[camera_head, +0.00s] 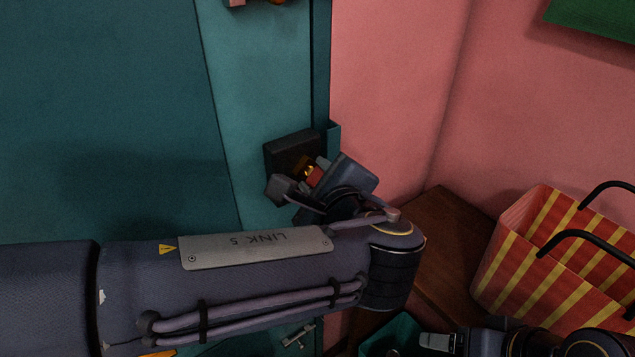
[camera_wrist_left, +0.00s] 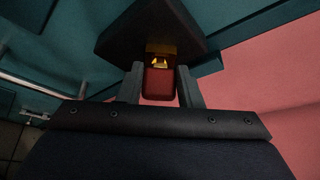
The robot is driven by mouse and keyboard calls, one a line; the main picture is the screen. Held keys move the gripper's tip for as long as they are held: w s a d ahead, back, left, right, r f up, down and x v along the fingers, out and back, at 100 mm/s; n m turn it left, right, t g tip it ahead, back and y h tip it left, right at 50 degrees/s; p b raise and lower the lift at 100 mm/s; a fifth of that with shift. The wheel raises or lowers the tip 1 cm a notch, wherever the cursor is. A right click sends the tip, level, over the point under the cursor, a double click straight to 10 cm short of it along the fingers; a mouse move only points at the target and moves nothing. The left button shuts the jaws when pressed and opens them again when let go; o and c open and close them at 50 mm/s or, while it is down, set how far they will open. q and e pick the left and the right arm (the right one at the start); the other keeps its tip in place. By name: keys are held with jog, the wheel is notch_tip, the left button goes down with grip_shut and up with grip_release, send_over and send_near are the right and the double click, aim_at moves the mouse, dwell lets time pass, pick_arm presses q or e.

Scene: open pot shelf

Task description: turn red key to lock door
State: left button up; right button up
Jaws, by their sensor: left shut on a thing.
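The red key (camera_head: 314,176) sits at the dark lock box (camera_head: 290,150) on the teal door (camera_head: 255,90). In the left wrist view the red key (camera_wrist_left: 159,84) has a gold part against the dark lock box (camera_wrist_left: 150,30). My left gripper (camera_head: 312,180) is at the lock, with its two fingers on either side of the key's red head, shut on it. In the left wrist view the left gripper (camera_wrist_left: 160,88) hides none of the red head's front. A part of my right arm shows at the bottom right, and its fingertips are hard to make out.
A red and yellow striped bag (camera_head: 550,260) with black handles stands on a brown wooden surface (camera_head: 440,225) at the right. A pink wall (camera_head: 400,90) adjoins the door. A green thing (camera_head: 595,18) hangs at the top right.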

pick_arm(q)
jog(key=shift+f+n+t+b, duration=0.25)
jog(key=shift+n+b, duration=0.45)
jog(key=shift+b, duration=0.95)
jog(key=shift+r+t+h, duration=0.2)
jog(key=shift+t+h, duration=0.05)
jog(key=shift+h, duration=0.05)
jog(key=shift+f+n+b, duration=0.15)
jog(key=shift+n+b, duration=0.15)
jog(key=shift+b, duration=0.55)
jog(key=shift+s+n+t+b, duration=0.1)
jog(key=shift+n+t+b, duration=0.4)
jog(key=shift+b, duration=1.15)
jog(key=shift+a+n+b, duration=0.1)
jog(key=shift+n+b, duration=0.2)
jog(key=shift+b, duration=0.3)
